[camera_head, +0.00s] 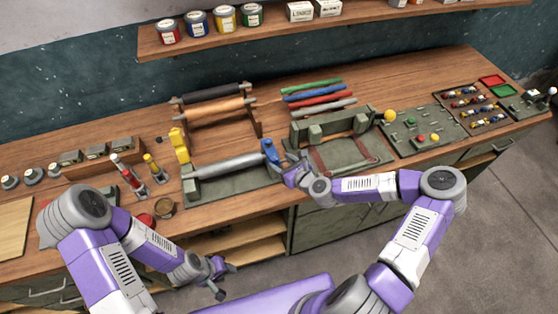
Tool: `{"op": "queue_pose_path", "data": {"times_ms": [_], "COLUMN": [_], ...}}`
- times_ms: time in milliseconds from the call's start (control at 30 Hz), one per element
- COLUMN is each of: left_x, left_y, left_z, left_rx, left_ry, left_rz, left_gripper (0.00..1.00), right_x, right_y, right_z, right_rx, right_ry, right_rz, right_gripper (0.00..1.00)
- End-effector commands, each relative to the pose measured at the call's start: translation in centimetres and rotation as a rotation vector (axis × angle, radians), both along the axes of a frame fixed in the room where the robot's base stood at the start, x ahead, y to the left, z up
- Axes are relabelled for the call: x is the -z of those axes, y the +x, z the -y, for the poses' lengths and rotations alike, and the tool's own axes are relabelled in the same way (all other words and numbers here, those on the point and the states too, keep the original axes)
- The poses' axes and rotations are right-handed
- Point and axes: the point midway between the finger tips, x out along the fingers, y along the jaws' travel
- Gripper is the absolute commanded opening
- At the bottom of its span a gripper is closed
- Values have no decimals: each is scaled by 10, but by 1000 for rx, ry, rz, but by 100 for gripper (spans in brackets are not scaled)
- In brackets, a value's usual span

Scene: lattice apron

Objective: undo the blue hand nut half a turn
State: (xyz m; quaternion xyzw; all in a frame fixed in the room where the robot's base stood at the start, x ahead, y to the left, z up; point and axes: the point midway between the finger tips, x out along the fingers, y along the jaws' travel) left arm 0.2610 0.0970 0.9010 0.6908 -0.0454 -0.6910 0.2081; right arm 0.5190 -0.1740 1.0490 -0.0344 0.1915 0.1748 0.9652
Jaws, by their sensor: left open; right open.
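The blue hand nut (269,149) sits at the right end of a grey roller (228,166), which lies in a green cradle (232,186) on the bench. My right gripper (281,168) is at the nut's lower right, close to it. I cannot tell whether its fingers touch the nut or stand around it, as the wrist hides part of this. It is open. My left gripper (221,279) is open and empty, low in front of the bench and well away from the nut.
A yellow part (180,145) stands at the roller's left end. Behind are a rack with black and orange rolls (222,110) and several coloured rods (316,94). A green press-like fixture (331,124) stands right of the nut. Small bottles (128,172) stand left.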

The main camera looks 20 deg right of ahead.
Motion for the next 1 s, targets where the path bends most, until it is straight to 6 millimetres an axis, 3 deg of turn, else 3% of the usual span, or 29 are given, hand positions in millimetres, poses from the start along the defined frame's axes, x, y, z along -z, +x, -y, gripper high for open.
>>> {"op": "queue_pose_path", "data": {"times_ms": [200,500,867,1000], "left_x": [-2,-2,-2,0], "left_y": [0,0,0,0], "left_z": [0,0,0,0], "left_rx": [0,0,0,0], "left_ry": [0,0,0,0], "left_rz": [0,0,0,0], "left_gripper": [43,43,43,43], "right_x": [8,9,9,10], "right_y": [18,19,19,20], "right_z": [-7,-8,-7,-7], "right_rx": [-1,-1,-1,-10], "right_ry": [0,-1,-1,-1], "right_rz": [-1,-2,-1,-1], "right_gripper": [62,62,7,6]}}
